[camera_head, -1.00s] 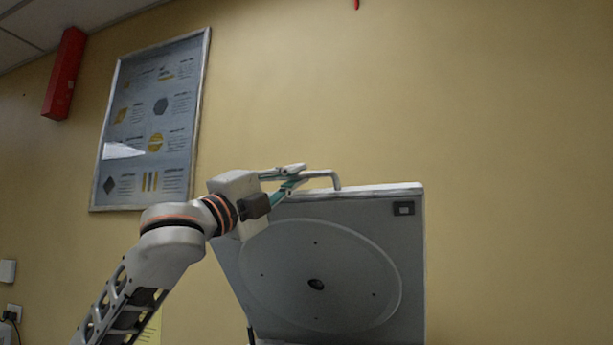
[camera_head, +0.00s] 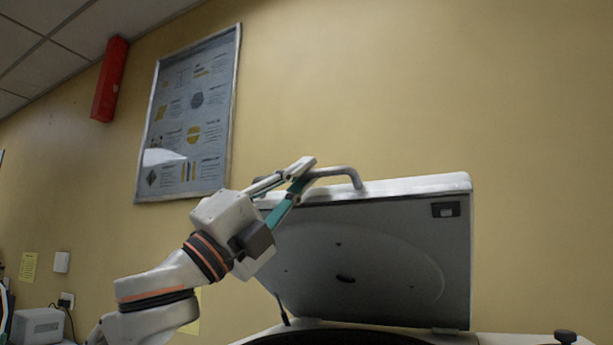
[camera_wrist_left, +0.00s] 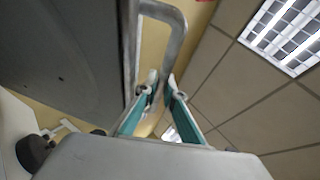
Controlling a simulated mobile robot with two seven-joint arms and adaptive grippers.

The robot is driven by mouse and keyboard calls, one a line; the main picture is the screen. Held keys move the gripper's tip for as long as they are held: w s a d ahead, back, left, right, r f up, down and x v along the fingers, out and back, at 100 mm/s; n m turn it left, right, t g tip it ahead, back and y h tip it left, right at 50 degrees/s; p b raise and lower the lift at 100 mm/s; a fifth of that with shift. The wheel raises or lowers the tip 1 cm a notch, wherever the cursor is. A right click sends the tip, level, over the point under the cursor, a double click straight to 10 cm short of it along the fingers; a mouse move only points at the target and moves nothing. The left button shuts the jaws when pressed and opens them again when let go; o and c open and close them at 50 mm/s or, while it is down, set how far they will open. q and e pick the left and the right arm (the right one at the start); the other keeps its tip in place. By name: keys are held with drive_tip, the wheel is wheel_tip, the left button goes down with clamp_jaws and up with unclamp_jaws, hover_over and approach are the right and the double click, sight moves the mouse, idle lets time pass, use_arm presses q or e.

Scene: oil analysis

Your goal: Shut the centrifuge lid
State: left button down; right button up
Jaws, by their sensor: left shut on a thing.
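The centrifuge lid (camera_head: 400,255) is raised and tilted, its grey inner face with a round recess towards me. A curved metal handle (camera_head: 345,171) runs along its top edge. The handle (camera_wrist_left: 176,30) also shows in the left wrist view, with the lid (camera_wrist_left: 60,60) at the left. My left gripper (camera_head: 298,180) is shut on the handle at its left end; its teal fingers (camera_wrist_left: 158,95) show in the wrist view. The dark round opening of the centrifuge (camera_head: 330,338) shows below the lid. My right gripper is not in view.
A yellow wall stands behind the lid, with a framed poster (camera_head: 190,115) and a red box (camera_head: 109,80). A small grey device (camera_head: 38,326) stands at the lower left. A dark knob (camera_head: 565,336) is at the lower right.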

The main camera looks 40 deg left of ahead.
use_arm(q)
drive_tip(key=c, duration=2.4)
unclamp_jaws()
drive_tip(key=shift+r, duration=5)
